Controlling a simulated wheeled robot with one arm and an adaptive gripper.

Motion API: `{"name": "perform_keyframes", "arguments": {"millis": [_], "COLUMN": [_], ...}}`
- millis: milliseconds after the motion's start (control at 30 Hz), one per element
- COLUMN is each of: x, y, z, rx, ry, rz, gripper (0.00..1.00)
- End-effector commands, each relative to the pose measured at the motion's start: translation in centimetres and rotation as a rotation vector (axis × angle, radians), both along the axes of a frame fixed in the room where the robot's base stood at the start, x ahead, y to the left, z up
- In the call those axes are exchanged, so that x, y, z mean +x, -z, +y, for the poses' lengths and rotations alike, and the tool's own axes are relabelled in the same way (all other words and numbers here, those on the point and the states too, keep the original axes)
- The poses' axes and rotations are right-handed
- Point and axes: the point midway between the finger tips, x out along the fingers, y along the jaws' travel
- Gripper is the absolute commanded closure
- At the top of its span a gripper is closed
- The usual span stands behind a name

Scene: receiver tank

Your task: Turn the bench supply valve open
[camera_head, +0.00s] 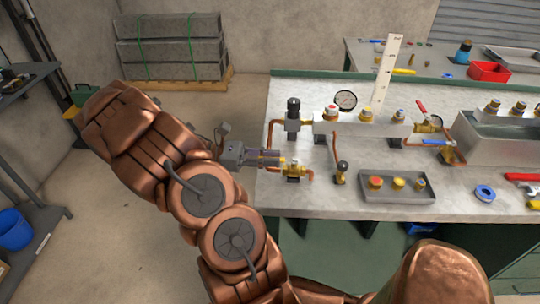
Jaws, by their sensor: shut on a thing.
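A small brass valve (296,171) with copper pipe sits at the bench's near left edge. I take it for the bench supply valve. My gripper (281,161) reaches in from the left, level with the bench top, and is shut on the valve's handle at the valve's upper left. The fingers cover most of the handle, so its angle cannot be told.
Behind are a pressure gauge (346,100), a manifold block (350,127) and a red-handled valve (422,107). A grey tray (394,196) of coloured caps lies to the right. Bare bench top (460,205) shows beyond it.

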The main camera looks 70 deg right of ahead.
Motion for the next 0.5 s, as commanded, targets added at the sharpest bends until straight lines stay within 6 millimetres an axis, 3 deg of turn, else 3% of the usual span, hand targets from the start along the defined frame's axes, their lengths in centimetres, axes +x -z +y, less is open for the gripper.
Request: {"name": "perform_keyframes", "arguments": {"millis": [267,300,500], "x": [0.18,0.18,0.14], "y": [-0.11,-0.11,-0.06], "z": [-0.11,-0.1,-0.03], "rx": [-0.003,-0.002,-0.001], "ry": [-0.01,-0.01,-0.008], "rz": [0.002,0.003,0.003], "gripper": [1.0,0.79,0.58]}}
